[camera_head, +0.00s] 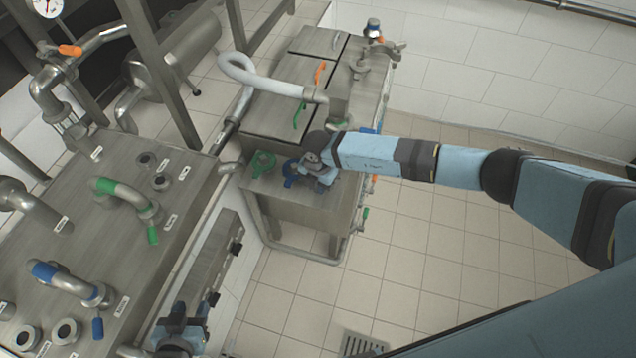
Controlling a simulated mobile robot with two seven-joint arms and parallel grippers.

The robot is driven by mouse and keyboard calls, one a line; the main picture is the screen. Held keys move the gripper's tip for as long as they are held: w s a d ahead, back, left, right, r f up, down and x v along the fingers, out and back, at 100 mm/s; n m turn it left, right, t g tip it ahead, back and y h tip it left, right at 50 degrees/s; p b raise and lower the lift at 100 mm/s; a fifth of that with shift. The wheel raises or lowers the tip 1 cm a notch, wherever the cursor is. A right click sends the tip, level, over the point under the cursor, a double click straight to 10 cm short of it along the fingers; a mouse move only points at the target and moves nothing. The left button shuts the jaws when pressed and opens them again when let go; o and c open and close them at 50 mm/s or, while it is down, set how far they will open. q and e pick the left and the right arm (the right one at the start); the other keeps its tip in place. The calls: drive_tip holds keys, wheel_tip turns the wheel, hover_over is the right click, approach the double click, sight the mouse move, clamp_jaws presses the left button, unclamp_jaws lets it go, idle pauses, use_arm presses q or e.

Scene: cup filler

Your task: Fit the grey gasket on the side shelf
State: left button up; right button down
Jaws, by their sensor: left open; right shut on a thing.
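The side shelf (315,208) is the steel box top at the near end of the steel cabinet. My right gripper (311,177) is low over this shelf, its arm reaching in from the right. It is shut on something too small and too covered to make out. A blue part (290,172) shows right beside its fingers, and a green clamp-like part (262,163) lies on the shelf to their left. I cannot pick out the grey gasket. My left gripper (182,322) is open at the bottom, beside the steel wall panel, away from the shelf.
A large steel panel (110,235) with pipe bends and ports fills the left. A white hose (262,82) runs to the cabinet (297,95) behind the shelf. The tiled floor (420,255) to the right is clear, with a drain grate (362,345) near the bottom.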

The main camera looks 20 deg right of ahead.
drive_tip(key=shift+f+b, duration=0.4)
drive_tip(key=shift+f, duration=0.2)
drive_tip(key=c, duration=0.9)
unclamp_jaws()
drive_tip(key=shift+c, duration=0.2)
drive_tip(key=shift+r, duration=0.35)
wheel_tip(320, 180, up, 18)
drive_tip(key=p, duration=0.1)
drive_tip(key=shift+r, duration=0.1)
